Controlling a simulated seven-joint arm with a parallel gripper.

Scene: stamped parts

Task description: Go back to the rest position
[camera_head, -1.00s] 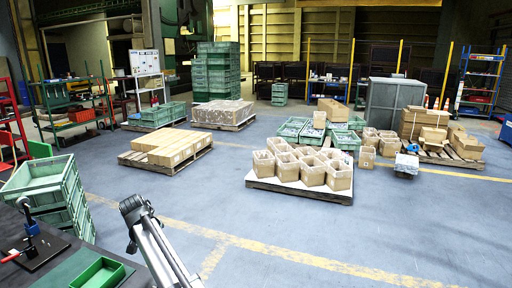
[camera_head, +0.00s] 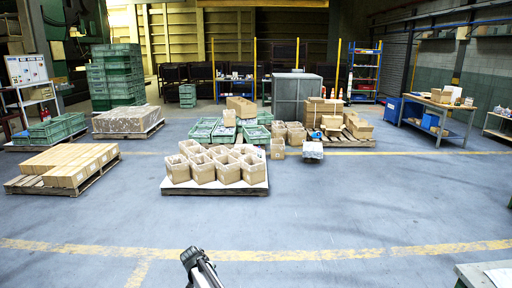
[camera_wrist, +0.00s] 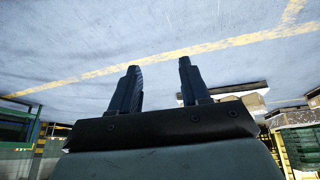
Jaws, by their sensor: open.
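My gripper (camera_wrist: 160,84) shows in the wrist view with its two dark fingers apart and nothing between them. Beyond the fingers are bare grey floor and a yellow line. In the head view part of my arm shows at the bottom, left of centre, over open floor; the fingers cannot be made out there. No object is held.
A pallet of open cardboard boxes (camera_head: 214,188) stands mid-floor, with a pallet of closed boxes (camera_head: 66,190) to its left. A workbench (camera_head: 440,127) is at the right. A table corner (camera_head: 472,272) shows at bottom right. The near floor (camera_head: 330,215) is clear.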

